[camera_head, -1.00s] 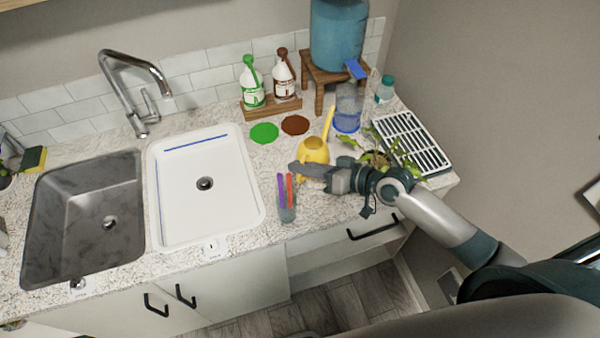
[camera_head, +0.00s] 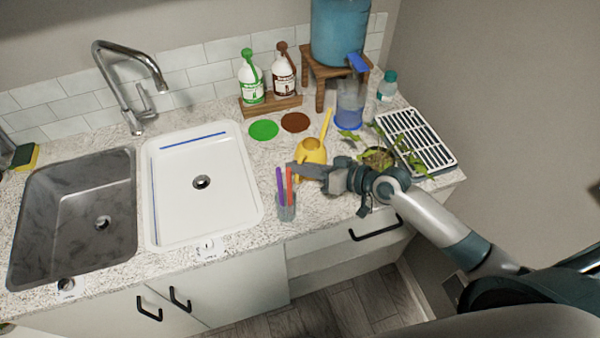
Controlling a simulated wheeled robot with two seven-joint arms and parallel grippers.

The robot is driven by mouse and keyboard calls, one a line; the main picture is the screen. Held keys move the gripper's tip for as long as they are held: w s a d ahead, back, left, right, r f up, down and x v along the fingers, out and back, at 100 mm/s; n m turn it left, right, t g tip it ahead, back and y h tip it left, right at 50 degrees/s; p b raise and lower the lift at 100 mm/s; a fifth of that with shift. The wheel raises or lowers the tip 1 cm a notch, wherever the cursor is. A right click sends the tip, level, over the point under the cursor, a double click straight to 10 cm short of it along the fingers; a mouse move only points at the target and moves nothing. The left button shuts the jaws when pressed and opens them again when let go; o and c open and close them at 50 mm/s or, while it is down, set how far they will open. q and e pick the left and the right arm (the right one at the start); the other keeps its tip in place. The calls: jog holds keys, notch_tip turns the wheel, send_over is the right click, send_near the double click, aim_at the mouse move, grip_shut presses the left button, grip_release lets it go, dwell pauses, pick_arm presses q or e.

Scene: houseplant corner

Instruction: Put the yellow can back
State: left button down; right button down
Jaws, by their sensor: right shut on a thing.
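The yellow can (camera_head: 311,151) is a small watering can with a long spout pointing up and to the right. It stands upright on the speckled counter, just behind my right gripper (camera_head: 300,170). The right gripper reaches in from the right and is shut on the yellow can at its near side. The fingers cover the can's lower front, so the exact grip is hidden. My left gripper is not in view.
A cup of markers (camera_head: 286,207) stands close in front of the gripper. A potted plant (camera_head: 377,158) is beside my wrist, near a drain rack (camera_head: 418,140). A blue pitcher (camera_head: 350,108) stands behind. Green (camera_head: 263,130) and brown (camera_head: 295,122) discs lie behind left. A white basin (camera_head: 202,215) is left.

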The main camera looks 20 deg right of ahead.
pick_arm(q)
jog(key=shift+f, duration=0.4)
pick_arm(e)
jog(key=shift+f, duration=0.35)
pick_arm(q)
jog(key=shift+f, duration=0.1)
pick_arm(e)
jog(key=shift+f, duration=0.15)
jog(key=c, duration=1.8)
grip_release()
jog(key=shift+c, duration=0.2)
jog(key=shift+r, duration=0.2)
pick_arm(q)
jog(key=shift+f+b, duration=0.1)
jog(key=shift+b, duration=0.25)
pick_arm(e)
jog(key=v, duration=1.2)
jog(key=shift+f, duration=0.15)
